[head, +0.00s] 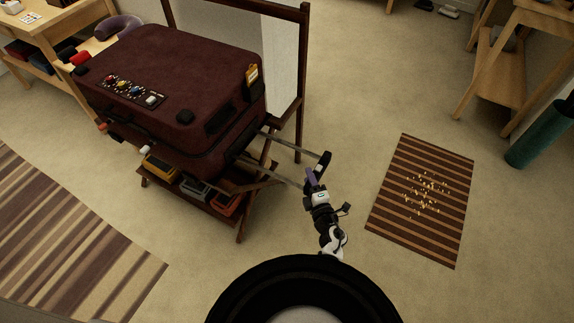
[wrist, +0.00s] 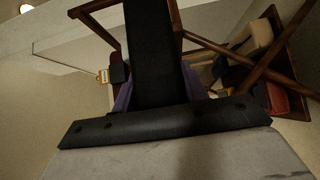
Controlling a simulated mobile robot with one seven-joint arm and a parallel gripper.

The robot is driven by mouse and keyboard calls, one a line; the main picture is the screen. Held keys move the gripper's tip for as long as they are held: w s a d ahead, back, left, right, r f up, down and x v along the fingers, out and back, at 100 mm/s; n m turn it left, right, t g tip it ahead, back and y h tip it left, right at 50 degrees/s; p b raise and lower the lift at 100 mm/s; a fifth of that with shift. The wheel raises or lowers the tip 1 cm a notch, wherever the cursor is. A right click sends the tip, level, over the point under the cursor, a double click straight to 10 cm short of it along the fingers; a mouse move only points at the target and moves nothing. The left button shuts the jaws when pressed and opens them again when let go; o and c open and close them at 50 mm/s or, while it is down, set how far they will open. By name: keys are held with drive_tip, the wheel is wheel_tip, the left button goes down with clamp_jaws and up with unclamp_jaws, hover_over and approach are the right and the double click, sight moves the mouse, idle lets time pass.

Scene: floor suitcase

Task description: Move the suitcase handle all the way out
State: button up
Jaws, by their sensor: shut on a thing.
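The dark maroon suitcase (head: 180,80) lies on a wooden stand in the head view. Its handle (head: 324,159) has a black grip on two thin grey rods that stick out from the suitcase's right end. There is a clear stretch of rod between grip and suitcase. My gripper (head: 313,178), with purple finger pads, is shut on the black grip near its lower end. In the wrist view, the black grip (wrist: 150,50) runs between my gripper's purple pads (wrist: 158,92). The pads partly hide behind the grip and the black palm edge.
The wooden stand (head: 243,222) holds several small bins on its lower shelf. A striped mat (head: 395,215) with scattered yellow bits lies right of my arm. A green cylinder (head: 540,135) and wooden table are farther right. Floor between handle and mat is clear.

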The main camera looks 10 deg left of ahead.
drive_tip(key=d, duration=0.1)
drive_tip(key=s+d, duration=0.1)
drive_tip(key=d, duration=0.1)
drive_tip(key=s+d, duration=0.1)
drive_tip(key=d, duration=0.1)
drive_tip(key=shift+d, duration=0.25)
drive_tip(key=o, duration=1.1)
drive_tip(key=shift+d, duration=0.15)
